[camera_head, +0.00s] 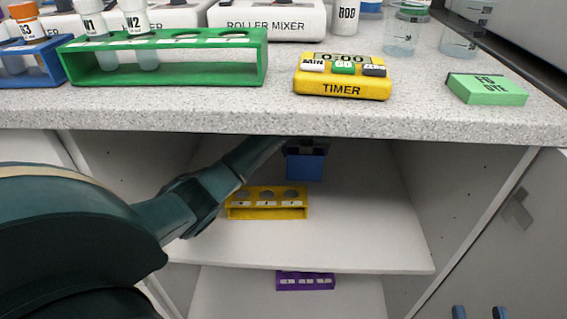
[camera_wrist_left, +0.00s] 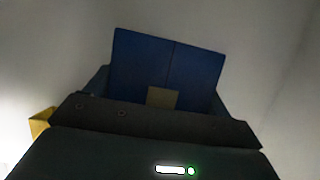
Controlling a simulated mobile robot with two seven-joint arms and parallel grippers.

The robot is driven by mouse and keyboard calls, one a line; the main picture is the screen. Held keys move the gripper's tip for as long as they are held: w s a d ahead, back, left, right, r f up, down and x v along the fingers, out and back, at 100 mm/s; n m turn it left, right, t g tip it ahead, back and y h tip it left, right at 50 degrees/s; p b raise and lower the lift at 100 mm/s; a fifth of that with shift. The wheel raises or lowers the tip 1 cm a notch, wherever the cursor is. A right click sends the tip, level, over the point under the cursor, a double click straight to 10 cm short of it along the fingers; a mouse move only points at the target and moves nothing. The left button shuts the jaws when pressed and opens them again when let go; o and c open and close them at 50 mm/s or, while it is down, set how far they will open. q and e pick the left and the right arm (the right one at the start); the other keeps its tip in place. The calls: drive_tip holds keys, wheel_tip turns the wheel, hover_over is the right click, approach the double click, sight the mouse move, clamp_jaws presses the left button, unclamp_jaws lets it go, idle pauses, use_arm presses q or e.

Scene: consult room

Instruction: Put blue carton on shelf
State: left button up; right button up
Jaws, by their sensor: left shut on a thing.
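The blue carton (camera_head: 305,168) is inside the open cabinet, above the upper shelf board (camera_head: 370,240) and behind the yellow rack. My left arm reaches in from the left under the countertop. My left gripper (camera_head: 307,147) is shut on the carton near its top and partly hidden by the counter edge. The carton (camera_wrist_left: 165,65) also fills the middle of the left wrist view, upright between the dark jaws. I cannot tell whether its bottom touches the shelf. My right gripper (camera_head: 479,313) shows only two blue fingertips at the bottom right, apart and empty.
A yellow rack (camera_head: 267,211) stands on the upper shelf, left of the carton. A purple rack (camera_head: 305,281) is on the lower shelf. The counter (camera_head: 300,115) overhangs, holding a green rack, a timer and a green box. The upper shelf's right side is clear.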

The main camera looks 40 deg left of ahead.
use_arm(q)
drive_tip(key=s+a, duration=0.2)
drive_tip(key=a, duration=0.1)
drive_tip(key=s+a, duration=0.1)
drive_tip(key=shift+a+b, duration=0.4)
wheel_tip(320, 180, down, 3)
drive_tip(key=shift+b, duration=0.85)
drive_tip(key=shift+f, duration=0.35)
drive_tip(key=shift+r, duration=0.15)
use_arm(e)
drive_tip(key=shift+w+a+r+y, duration=0.1)
drive_tip(key=shift+a+r+y, duration=0.05)
drive_tip(key=shift+a+y, duration=0.15)
